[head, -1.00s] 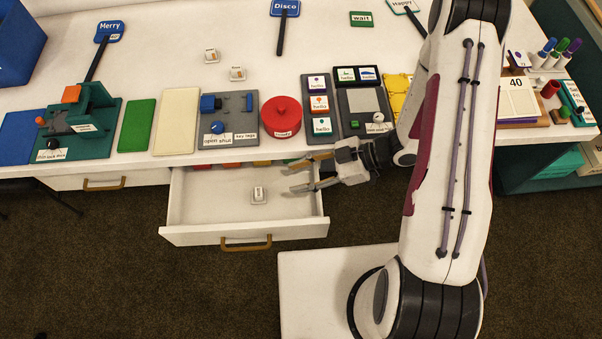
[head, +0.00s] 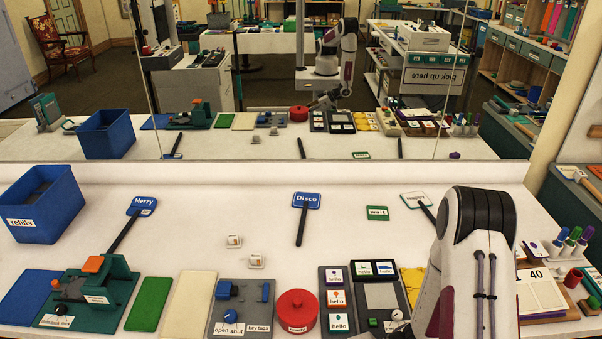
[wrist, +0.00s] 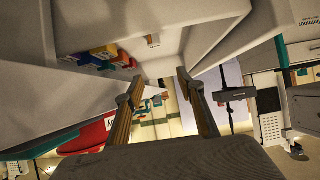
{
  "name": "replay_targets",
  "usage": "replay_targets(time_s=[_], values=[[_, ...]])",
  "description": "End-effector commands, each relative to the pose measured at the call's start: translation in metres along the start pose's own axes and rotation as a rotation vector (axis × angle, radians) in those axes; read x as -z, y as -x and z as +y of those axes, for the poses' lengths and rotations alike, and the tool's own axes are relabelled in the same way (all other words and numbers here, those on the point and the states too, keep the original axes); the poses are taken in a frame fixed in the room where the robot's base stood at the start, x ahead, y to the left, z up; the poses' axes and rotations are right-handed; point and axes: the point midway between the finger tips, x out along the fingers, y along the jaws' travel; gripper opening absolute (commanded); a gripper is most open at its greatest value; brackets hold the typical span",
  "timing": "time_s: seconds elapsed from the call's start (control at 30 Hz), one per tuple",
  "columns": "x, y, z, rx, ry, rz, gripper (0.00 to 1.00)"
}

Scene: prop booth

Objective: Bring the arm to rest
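My arm (head: 468,265) stands at the right front of the white bench in the head view. Its lower end and my gripper fall outside the direct part of that view. In the wrist view my gripper (wrist: 160,78) shows two brown-padded fingers spread apart, with nothing held between them. Beyond them are the pale walls of what looks like the open drawer (wrist: 210,45), tilted in the picture. A small tag (wrist: 153,41) lies in it, and several coloured blocks (wrist: 106,55) sit to the left.
The bench (head: 330,230) carries a blue refills bin (head: 45,215), a round red tin (head: 296,312), a teal press (head: 110,285), trays and sign paddles along its front and middle. A mirror (head: 330,150) behind it reflects the room and my arm.

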Motion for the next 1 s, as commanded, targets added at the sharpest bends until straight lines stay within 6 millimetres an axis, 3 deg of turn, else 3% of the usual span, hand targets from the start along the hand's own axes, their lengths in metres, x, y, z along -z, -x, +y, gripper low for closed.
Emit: replay_targets(time_s=[0.67,0.83,1.0], values=[[0.083,-0.008,-0.009,0.101,0.111,-0.236,0.38],[0.099,0.002,0.010,0.021,0.132,-0.310,0.38],[0.111,0.024,0.044,-0.123,0.133,-0.386,0.38]])
